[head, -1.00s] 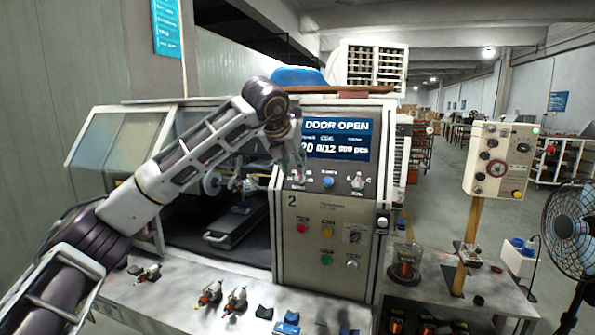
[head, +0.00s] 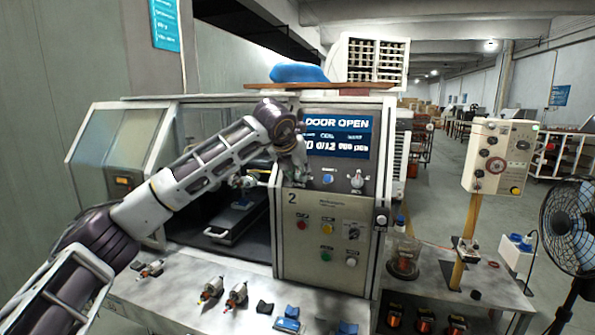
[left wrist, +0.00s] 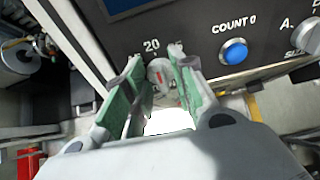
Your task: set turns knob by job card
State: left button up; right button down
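The turns knob (left wrist: 160,75) is a small grey knob with a red mark on the dark panel, with "20" printed above it. My left gripper (left wrist: 157,68) reaches it, with green-padded fingers spread on either side of the knob and gaps still visible. In the head view my left gripper (head: 297,170) is at the panel's left side and hides the knob. The display (head: 336,137) reads "DOOR OPEN" above a line of partly covered figures. A blue button (left wrist: 234,51) marked "COUNT 0" sits right of the knob. No readable job card shows. My right gripper is out of view.
Another selector knob (head: 357,180) is right of the blue button. Red, yellow and green buttons are below. Several small armatures (head: 210,290) lie on the bench (head: 185,300). A control box (head: 498,157) on a yellow post and a fan (head: 568,225) stand at right.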

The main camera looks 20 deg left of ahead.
pick_arm(q)
grip_shut()
jog(key=shift+f+m, duration=0.15)
jog(key=shift+m, duration=0.35)
jog(key=shift+s+d+f+m+y+b, duration=0.1)
jog(key=shift+m+y+b, duration=0.1)
jog(key=shift+m+b, duration=0.3)
jog(key=shift+d+m+y+b, duration=0.1)
jog(key=shift+m+y+b, duration=0.1)
jog(key=shift+m, duration=0.5)
jog(key=m+b, duration=0.1)
jog(key=m, duration=0.3)
jog(key=m+t+y+b, duration=0.1)
jog(key=m+b, duration=0.1)
jog(key=m, duration=0.3)
jog(key=m+b, duration=0.1)
jog(key=m, duration=0.3)
jog(key=shift+s+d+f+t+y, duration=0.2)
jog(key=shift+s+f+t+y, duration=0.1)
jog(key=shift+f+t, duration=0.1)
jog(key=shift+m+b, duration=0.3)
jog(key=shift+m, duration=0.1)
